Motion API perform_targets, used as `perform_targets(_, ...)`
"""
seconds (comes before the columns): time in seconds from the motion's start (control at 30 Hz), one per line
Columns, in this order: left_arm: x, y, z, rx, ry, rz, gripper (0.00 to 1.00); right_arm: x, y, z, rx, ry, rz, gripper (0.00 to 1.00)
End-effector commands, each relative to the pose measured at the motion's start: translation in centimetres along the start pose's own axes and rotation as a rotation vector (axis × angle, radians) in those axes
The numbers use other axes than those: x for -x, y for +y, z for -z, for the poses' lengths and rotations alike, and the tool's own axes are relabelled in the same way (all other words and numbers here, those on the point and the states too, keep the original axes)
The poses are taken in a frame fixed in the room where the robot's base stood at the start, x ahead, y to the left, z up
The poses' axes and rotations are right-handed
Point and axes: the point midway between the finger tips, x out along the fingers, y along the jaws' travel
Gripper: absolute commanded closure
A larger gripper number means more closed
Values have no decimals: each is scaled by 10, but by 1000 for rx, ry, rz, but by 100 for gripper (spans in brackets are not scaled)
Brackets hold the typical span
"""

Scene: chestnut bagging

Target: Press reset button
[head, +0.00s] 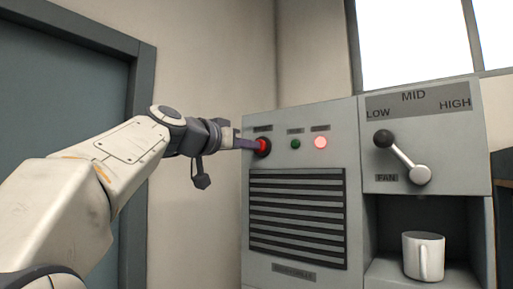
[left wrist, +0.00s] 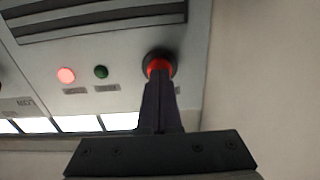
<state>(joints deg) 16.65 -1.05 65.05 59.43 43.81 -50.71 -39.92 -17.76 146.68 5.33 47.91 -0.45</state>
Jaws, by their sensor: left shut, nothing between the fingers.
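The red reset button (head: 262,146) sits in a dark round collar at the upper left of the grey machine's front panel. It also shows in the left wrist view (left wrist: 158,66), upside down. My left gripper (head: 252,145) is shut and empty, its fingertips in front of the button. In the left wrist view the fingertips overlap the button's face; I cannot tell how far it is pushed in. The red lamp (head: 320,142) on the panel is lit, and the green lamp (head: 295,144) beside it is dark. My right gripper is not in view.
The grey machine (head: 300,277) has a vent grille (head: 297,217) below the button. A fan lever (head: 403,158) sits at right, pointing towards LOW. A white mug (head: 418,257) stands in the recess below it. A door (head: 60,110) and wall are at left.

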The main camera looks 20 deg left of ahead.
Motion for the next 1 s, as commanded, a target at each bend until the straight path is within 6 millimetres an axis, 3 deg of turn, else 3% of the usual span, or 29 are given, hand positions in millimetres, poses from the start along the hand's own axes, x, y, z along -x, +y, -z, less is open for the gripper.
perform_targets(0.67, -9, 0, 0, 1, 0, 0, 100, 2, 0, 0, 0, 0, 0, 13)
perform_targets(1.0, 12, -1, -2, -1, 1, 1, 100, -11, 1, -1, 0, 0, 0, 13)
